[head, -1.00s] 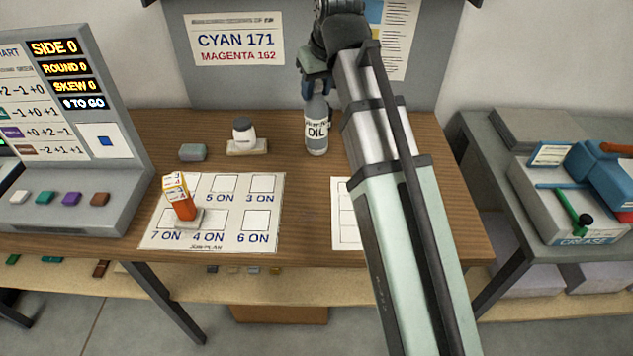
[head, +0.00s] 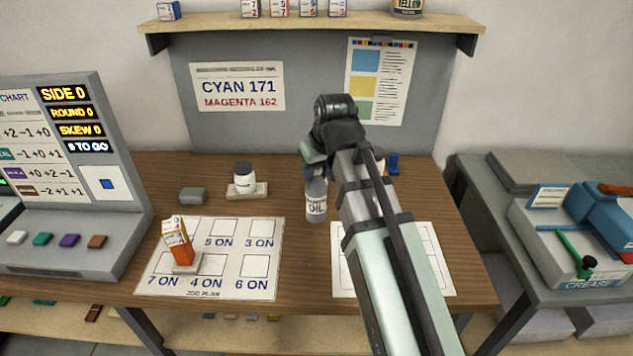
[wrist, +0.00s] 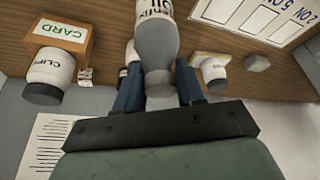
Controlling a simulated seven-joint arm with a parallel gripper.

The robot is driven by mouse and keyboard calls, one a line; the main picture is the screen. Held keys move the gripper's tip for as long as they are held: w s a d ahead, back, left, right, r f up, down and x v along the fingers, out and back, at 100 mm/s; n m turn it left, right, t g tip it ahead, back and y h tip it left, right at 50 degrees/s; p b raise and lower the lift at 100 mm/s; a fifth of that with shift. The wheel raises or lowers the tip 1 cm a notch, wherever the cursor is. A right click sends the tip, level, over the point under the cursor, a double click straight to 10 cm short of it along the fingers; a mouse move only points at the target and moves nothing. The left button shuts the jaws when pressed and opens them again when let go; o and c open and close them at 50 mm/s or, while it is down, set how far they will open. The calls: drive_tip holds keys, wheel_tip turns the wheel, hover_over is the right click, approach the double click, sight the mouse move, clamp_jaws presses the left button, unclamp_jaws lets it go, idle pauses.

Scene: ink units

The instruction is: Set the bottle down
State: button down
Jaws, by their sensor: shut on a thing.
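The oil bottle (head: 316,202), grey with a white label reading OIL, is upright at the middle of the wooden table in the head view. My gripper (head: 312,172) is at its top, partly hidden by my arm. In the wrist view the bottle (wrist: 155,45) sits between the two blue fingers of my gripper (wrist: 157,88), which are shut on it. I cannot tell whether the bottle's base touches the table (head: 300,262).
A white jar (head: 244,175) on a small base and a grey block (head: 192,196) stand left of the bottle. A plan sheet (head: 225,270) with an orange-and-white piece (head: 178,242) lies front left. Another sheet (head: 437,275) lies right, partly under my arm. Bare wood lies between the sheets.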

drive_tip(key=shift+f, duration=1.85)
drive_tip(key=c, duration=0.7)
unclamp_jaws()
drive_tip(key=shift+o, duration=0.2)
drive_tip(key=v, duration=1.2)
